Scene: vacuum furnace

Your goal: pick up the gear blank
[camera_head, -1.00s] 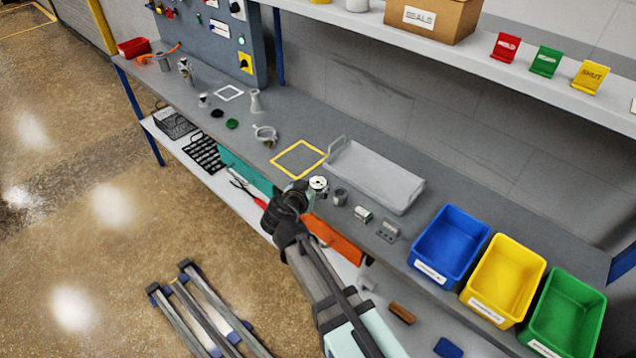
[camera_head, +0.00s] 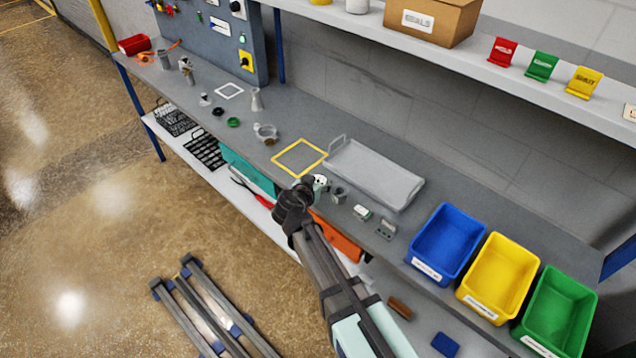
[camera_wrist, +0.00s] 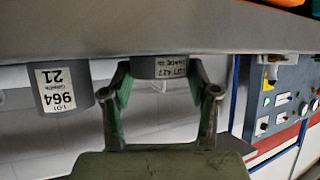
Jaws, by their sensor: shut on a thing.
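The gear blank (camera_head: 320,181) is a small round metal part with a pale, dotted top, at the front edge of the grey bench. In the wrist view it is a short grey cylinder (camera_wrist: 160,66) with a white lot label. My gripper (camera_wrist: 160,74) is shut on it, one finger on each side. In the head view my gripper (camera_head: 311,186) reaches it from the front, and my wrist partly hides it. I cannot tell whether it touches the bench.
A grey hollow cylinder (camera_head: 340,195) stands close to its right; its label shows in the wrist view (camera_wrist: 62,88). Two small metal parts follow, then blue (camera_head: 447,243), yellow and green bins. A grey tray (camera_head: 375,174) and a yellow-outlined square (camera_head: 299,157) lie behind.

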